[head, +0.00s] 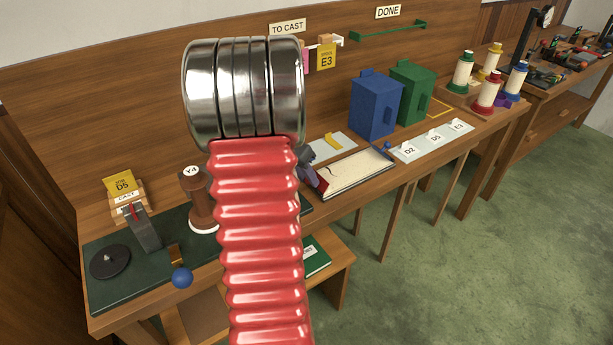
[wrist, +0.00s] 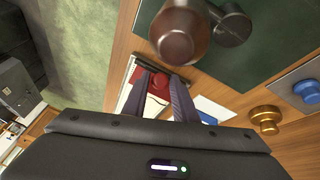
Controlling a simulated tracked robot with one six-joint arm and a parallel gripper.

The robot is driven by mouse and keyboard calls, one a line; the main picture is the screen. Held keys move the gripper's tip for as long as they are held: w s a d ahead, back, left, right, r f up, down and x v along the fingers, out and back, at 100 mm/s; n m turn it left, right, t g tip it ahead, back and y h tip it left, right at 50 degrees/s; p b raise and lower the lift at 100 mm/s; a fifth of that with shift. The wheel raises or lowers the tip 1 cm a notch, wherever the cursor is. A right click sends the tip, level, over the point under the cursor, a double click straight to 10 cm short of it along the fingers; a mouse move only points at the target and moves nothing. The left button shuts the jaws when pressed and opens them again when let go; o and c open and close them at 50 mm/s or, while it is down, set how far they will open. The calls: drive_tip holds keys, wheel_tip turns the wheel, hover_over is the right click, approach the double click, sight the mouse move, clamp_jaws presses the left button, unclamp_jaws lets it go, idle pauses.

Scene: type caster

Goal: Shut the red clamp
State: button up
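The red clamp (wrist: 157,82) shows in the wrist view at the end of a cream-topped tray (wrist: 127,92), between and beyond my fingertips. In the head view a small red part of it (head: 322,184) shows at the left end of the tray (head: 352,173), beside my gripper. My gripper (wrist: 163,82) has its two dark fingers apart, one on each side of the red piece in the picture. I cannot tell whether they touch it. In the head view my gripper (head: 308,162) is mostly hidden behind my red arm link.
A brown spool-like post (head: 201,205) and dark green mat (head: 100,285) lie left. Blue (head: 376,103) and green (head: 413,92) boxes stand behind the tray. A card strip (head: 432,142) lies right. In the wrist view, a brass knob (wrist: 265,118) and round brown top (wrist: 180,36) are near.

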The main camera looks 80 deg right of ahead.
sight(319, 179)
clamp_jaws()
drive_tip(key=shift+s+d+r+y, duration=0.1)
drive_tip(key=shift+s+d+y, duration=0.1)
drive_tip(key=shift+y, duration=0.1)
drive_tip(key=shift+s+d+r+t+y, duration=0.15)
drive_tip(key=shift+s+d+t+y, duration=0.15)
drive_tip(key=shift+t+y, duration=0.45)
drive_tip(key=shift+s+d+t+y, duration=0.5)
drive_tip(key=shift+t+y, duration=0.45)
drive_tip(key=shift+s+d+t+y, duration=0.55)
drive_tip(key=shift+t+y, duration=0.35)
drive_tip(key=shift+y, duration=0.1)
drive_tip(key=shift+s+d+f+t+y, duration=0.15)
drive_tip(key=shift+s+d+t+y, duration=0.1)
drive_tip(key=shift+t+y, duration=0.3)
drive_tip(key=shift+s+d+f+t+y, duration=0.15)
drive_tip(key=shift+d+t+y, duration=0.1)
drive_tip(key=shift+t+y, duration=0.25)
drive_tip(key=shift+y, duration=0.25)
unclamp_jaws()
drive_tip(key=shift+s, duration=0.1)
drive_tip(key=o, duration=0.3)
